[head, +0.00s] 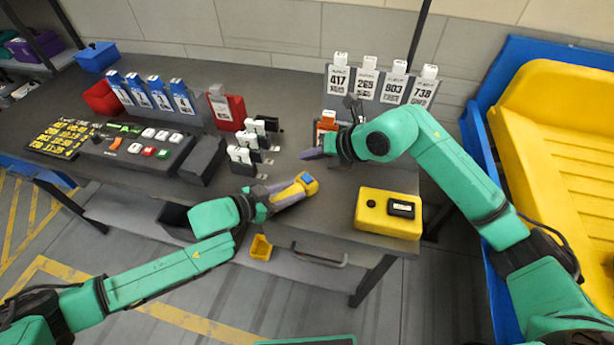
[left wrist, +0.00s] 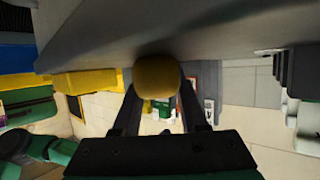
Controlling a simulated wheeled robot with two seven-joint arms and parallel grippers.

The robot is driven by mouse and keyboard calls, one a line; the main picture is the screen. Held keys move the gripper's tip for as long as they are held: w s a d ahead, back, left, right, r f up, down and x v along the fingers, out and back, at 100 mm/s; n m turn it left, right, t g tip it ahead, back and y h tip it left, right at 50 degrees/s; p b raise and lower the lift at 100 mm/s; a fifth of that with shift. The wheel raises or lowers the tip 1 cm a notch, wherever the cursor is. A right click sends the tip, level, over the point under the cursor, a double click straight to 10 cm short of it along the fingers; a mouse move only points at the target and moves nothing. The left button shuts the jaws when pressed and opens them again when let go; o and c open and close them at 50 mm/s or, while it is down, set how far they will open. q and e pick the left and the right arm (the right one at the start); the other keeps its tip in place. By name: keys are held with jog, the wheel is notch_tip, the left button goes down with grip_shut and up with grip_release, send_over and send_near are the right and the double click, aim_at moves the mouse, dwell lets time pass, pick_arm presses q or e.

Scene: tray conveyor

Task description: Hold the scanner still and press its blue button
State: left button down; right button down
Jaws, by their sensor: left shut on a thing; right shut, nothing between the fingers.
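The yellow scanner (head: 311,188) is near the front edge of the table in the head view, with its blue button (head: 305,178) facing up. My left gripper (head: 285,193) is shut on the scanner's body from the left; its fingers hide part of it. In the left wrist view the scanner's rounded yellow end (left wrist: 157,77) sits between the two fingers. The blue button does not show there. My right gripper (head: 312,154) is shut and empty, behind the scanner and apart from the blue button in the picture. I cannot tell its height above the table.
A yellow box (head: 385,228) with a black display stands right of the scanner. Black-and-white items (head: 243,160) stand to the left, near a button panel (head: 125,145). An orange-labelled item (head: 326,122) is behind my right gripper. Numbered tags (head: 367,82) line the back.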

pick_arm(q)
jog(key=shift+c, duration=1.8)
grip_release()
